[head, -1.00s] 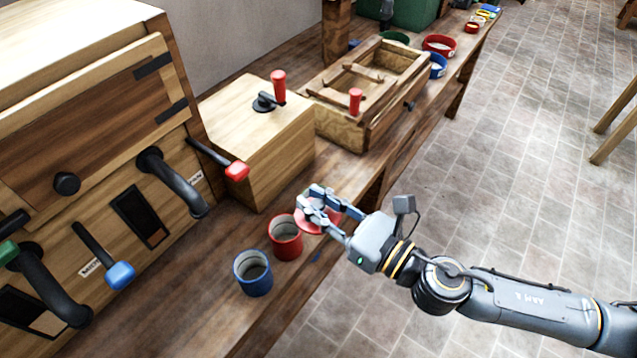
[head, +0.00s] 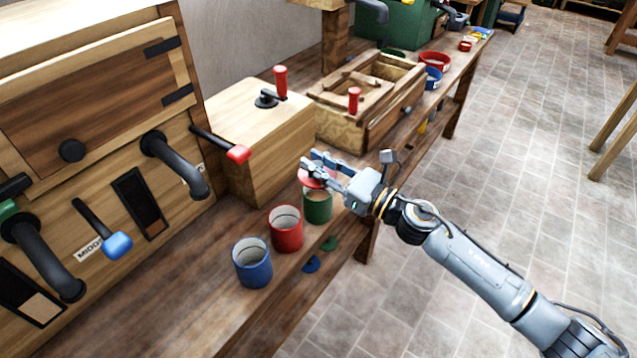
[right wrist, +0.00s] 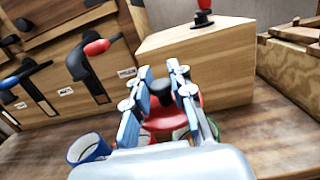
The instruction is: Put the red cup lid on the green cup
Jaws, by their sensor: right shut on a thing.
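My right gripper (head: 318,166) is shut on the red cup lid (head: 311,180), a red disc. In the right wrist view the fingers close around the black knob (right wrist: 188,92) on the lid (right wrist: 165,120). The green cup (head: 318,208) stands upright and open on the bench, just below the lid in the head view. The lid appears raised and slightly beyond the cup, not seated on it; the exact gap is hard to tell. In the right wrist view the lid mostly hides the cup. My left gripper is not in view.
The red cup (head: 286,231) and blue cup (head: 252,264) stand open in line with the green cup. A wooden box with a red-handled crank (head: 281,82) stands close behind. Lever handles (head: 238,153) stick out from the cabinet at left. The bench's front edge is near the cups.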

